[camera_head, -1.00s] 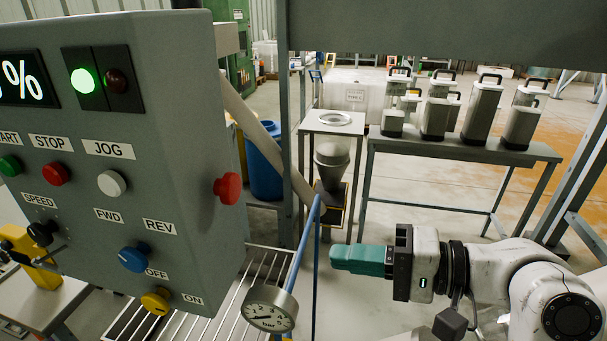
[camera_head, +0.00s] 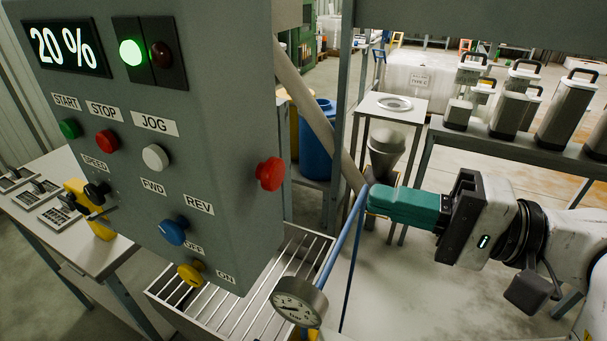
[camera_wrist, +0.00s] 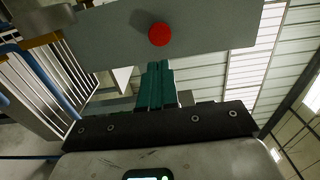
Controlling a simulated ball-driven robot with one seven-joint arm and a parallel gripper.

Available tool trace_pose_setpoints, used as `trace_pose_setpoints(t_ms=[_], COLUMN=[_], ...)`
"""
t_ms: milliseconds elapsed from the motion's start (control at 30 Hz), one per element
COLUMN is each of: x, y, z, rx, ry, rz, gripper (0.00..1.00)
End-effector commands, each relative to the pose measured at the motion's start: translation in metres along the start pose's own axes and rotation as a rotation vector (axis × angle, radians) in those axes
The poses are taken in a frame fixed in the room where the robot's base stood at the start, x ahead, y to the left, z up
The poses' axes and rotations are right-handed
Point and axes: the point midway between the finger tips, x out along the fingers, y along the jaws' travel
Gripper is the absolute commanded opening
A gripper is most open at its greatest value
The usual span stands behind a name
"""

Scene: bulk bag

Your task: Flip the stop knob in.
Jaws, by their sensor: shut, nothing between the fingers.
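The grey control panel (camera_head: 225,130) fills the left of the head view. A red mushroom knob (camera_head: 270,174) sticks out of its right side face; no label shows on that face. A red button (camera_head: 107,141) sits under the STOP label on the front face. My gripper (camera_head: 370,200), with teal fingers, is shut and empty. It is to the right of the side knob, slightly lower in the picture, and apart from it. In the wrist view the red knob (camera_wrist: 160,35) lies just beyond the fingertips (camera_wrist: 157,66), roughly in line with them. Whether the knob is pressed cannot be told.
A pressure gauge (camera_head: 299,302) and a blue hose (camera_head: 345,240) stand below and in front of the fingers. A slatted grate (camera_head: 215,318) lies under the panel. A bench (camera_head: 500,146) with several grey canisters stands at the back right.

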Motion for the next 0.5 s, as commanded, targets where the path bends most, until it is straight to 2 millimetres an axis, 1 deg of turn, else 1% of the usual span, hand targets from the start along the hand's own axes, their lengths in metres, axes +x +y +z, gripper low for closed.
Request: trace_pose_setpoints(t_ms=[33, 100, 300, 500], x=[0.011, 0.025, 0.064, 0.094], y=[-0.002, -0.001, -0.002, -0.001], z=[0.001, 0.002, 0.001, 0.001], rx=[0.002, 0.001, 0.001, 0.001], ry=[-0.005, -0.006, -0.004, -0.003], rz=[0.0, 0.001, 0.0, 0.001], gripper=[0.0, 0.0, 0.0, 0.0])
